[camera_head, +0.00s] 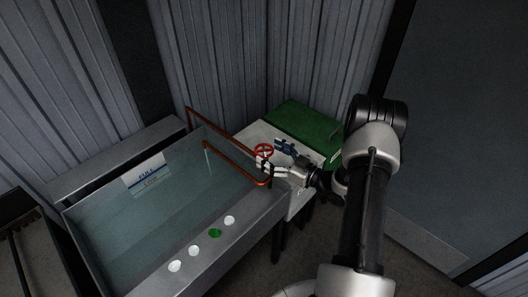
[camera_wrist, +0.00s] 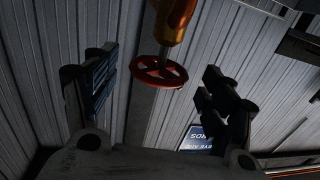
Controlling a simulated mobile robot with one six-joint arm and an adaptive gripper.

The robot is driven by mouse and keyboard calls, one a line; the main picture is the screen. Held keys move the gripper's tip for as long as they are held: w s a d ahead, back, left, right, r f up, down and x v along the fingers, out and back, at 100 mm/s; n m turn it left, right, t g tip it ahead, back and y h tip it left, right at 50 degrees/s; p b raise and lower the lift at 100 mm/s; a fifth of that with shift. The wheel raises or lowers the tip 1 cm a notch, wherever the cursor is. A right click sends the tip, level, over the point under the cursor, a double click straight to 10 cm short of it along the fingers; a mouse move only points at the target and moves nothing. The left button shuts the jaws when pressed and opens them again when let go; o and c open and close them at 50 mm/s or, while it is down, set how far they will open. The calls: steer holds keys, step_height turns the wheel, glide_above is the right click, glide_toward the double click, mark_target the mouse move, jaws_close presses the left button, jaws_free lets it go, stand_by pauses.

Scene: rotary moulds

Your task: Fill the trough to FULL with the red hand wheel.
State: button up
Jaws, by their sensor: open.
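The red hand wheel (camera_head: 264,151) sits on the copper pipe at the right end of the trough (camera_head: 262,218). In the wrist view the wheel (camera_wrist: 159,72) hangs below a brass-coloured valve body (camera_wrist: 173,20) and appears between my spread fingers, ahead of them. My gripper (camera_head: 271,168) is open and close to the wheel; I see no clear contact. The trough has a glassy teal inside, and a white plate marked FULL and LOW (camera_head: 147,178) stands at its back wall. I cannot tell the exact water level against the marks.
Copper pipe (camera_head: 228,160) runs over the trough's right end. Several round white pieces and a green one (camera_head: 215,233) lie along the front rim. A green box (camera_head: 304,130) and a pale bench stand behind my gripper. Corrugated walls close off the back.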

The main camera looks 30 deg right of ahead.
mark_target(264, 149)
steer(key=shift+x, duration=1.55)
steer(key=c, duration=1.1)
steer(key=shift+o, duration=0.2)
steer(key=shift+m+h, duration=0.3)
steer(key=shift+h, duration=0.1)
steer(key=m+t+h+b, duration=0.1)
steer(key=m+h, duration=0.1)
steer(key=h, duration=0.1)
steer(key=m+t+h, duration=0.1)
steer(key=m+h, duration=0.1)
steer(key=h, duration=0.1)
steer(key=shift+a+h+b, duration=0.2)
steer(key=shift+h+b, duration=0.15)
steer(key=shift+h, duration=0.05)
steer(key=m+h+b, duration=0.2)
steer(key=m+h, duration=0.1)
steer(key=h, duration=0.2)
steer(key=shift+m+g, duration=0.3)
steer(key=shift+d+m+g+h+b, duration=0.2)
steer(key=shift+m+g+h+b, duration=0.3)
steer(key=shift+m+h+b, duration=0.8)
steer(key=shift+h+p, duration=0.4)
steer(key=shift+p, duration=0.05)
